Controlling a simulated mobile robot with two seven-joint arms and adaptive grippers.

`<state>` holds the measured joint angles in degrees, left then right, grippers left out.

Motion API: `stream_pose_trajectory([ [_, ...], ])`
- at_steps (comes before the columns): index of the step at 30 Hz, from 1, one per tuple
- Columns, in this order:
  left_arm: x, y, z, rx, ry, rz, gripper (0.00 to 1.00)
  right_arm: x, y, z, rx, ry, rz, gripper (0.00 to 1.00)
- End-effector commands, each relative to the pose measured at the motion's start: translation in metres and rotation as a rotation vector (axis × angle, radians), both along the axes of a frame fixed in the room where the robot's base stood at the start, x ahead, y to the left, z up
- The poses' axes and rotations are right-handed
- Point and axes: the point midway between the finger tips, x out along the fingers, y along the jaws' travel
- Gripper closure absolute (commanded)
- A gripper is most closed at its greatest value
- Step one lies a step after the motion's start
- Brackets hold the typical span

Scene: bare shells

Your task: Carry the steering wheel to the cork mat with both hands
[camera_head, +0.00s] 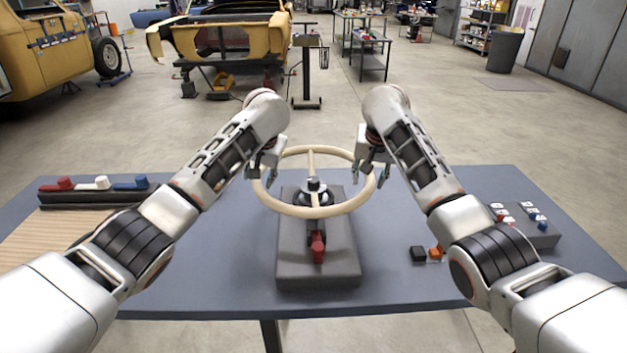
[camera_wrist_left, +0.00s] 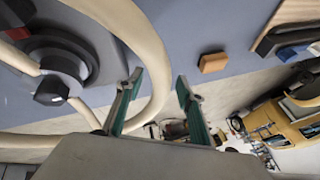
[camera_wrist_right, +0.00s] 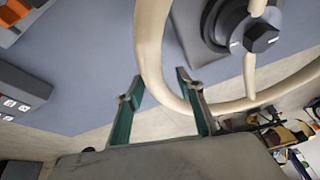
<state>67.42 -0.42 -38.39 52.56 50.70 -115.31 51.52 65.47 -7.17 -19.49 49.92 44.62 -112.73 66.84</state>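The cream steering wheel (camera_head: 312,210) lies nearly level over a grey block-shaped stand (camera_head: 317,268), with a dark hub at its middle. My left gripper (camera_head: 265,170) is at the wheel's left rim. In the left wrist view its fingers (camera_wrist_left: 158,85) are apart, with the rim (camera_wrist_left: 158,60) passing between them. My right gripper (camera_head: 371,165) is at the right rim. In the right wrist view its fingers (camera_wrist_right: 158,80) are also apart around the rim (camera_wrist_right: 150,45). Whether either finger touches the rim is unclear. A tan lined mat (camera_head: 40,238), probably the cork mat, lies at the left, partly behind my left arm.
A dark rack (camera_head: 95,195) with red, white and blue handles stands behind the mat. A grey switch box (camera_head: 535,232) and black (camera_head: 418,254) and orange (camera_head: 436,252) blocks are at the right. A small orange-brown block (camera_wrist_left: 213,62) shows in the left wrist view. A red part (camera_head: 318,248) fronts the stand.

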Motion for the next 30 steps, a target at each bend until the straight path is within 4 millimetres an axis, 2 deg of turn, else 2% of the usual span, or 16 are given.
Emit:
stream_pose_trajectory([
  [5, 0.000, 0.000, 0.000, 0.000, 0.000, 0.000, 0.62, 0.000, 0.000, 0.000, 0.000, 0.000, 0.000, 0.63],
  [6, 0.000, 0.000, 0.000, 0.000, 0.000, 0.000, 0.65, 0.000, 0.000, 0.000, 0.000, 0.000, 0.000, 0.65],
  [10, 0.000, 0.000, 0.000, 0.000, 0.000, 0.000, 0.99, 0.000, 0.000, 0.000, 0.000, 0.000, 0.000, 0.99],
  [19, 0.000, 0.000, 0.001, 0.001, 0.000, -0.001, 1.00, 0.000, -0.001, 0.000, -0.001, 0.000, -0.001, 1.00],
  [30, 0.000, 0.000, 0.013, 0.002, -0.005, -0.003, 1.00, 0.001, -0.001, 0.013, -0.001, -0.007, -0.003, 1.00],
])
